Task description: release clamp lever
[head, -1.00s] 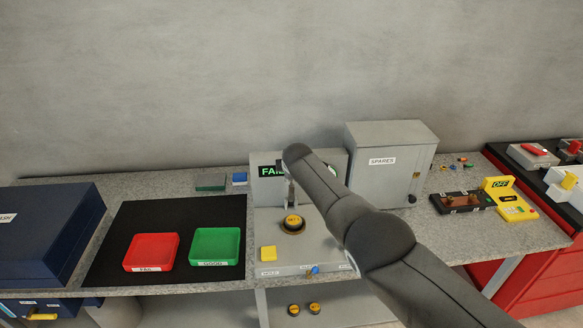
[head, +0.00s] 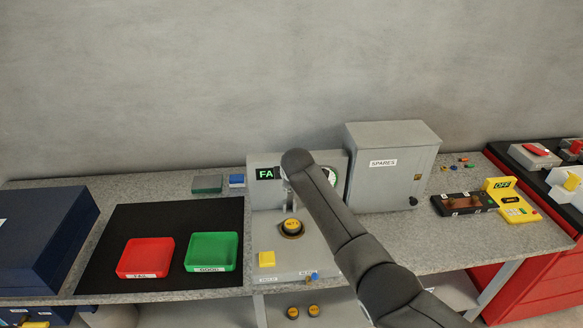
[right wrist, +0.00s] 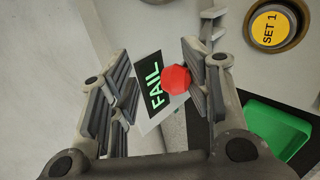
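The clamp lever shows only as a red knob (right wrist: 175,80) in the right wrist view; its shaft is hidden. My right gripper (right wrist: 163,82) is open, with the knob between its fingers, nearer the right-hand finger. I cannot tell whether that finger touches it. In the head view my right arm covers the lever and most of the gripper. The grey test fixture (head: 266,222) carries a display (head: 265,174) whose visible letters read FA; in the wrist view it reads FAIL. A round SET 1 unit (head: 292,227) sits on the fixture. My left gripper is not in view.
A yellow block (head: 267,259) and a blue knob (head: 315,276) are at the fixture's front. Red (head: 146,257) and green (head: 212,251) trays lie on a black mat to the left. A grey SPARES cabinet (head: 390,180) stands close on the right.

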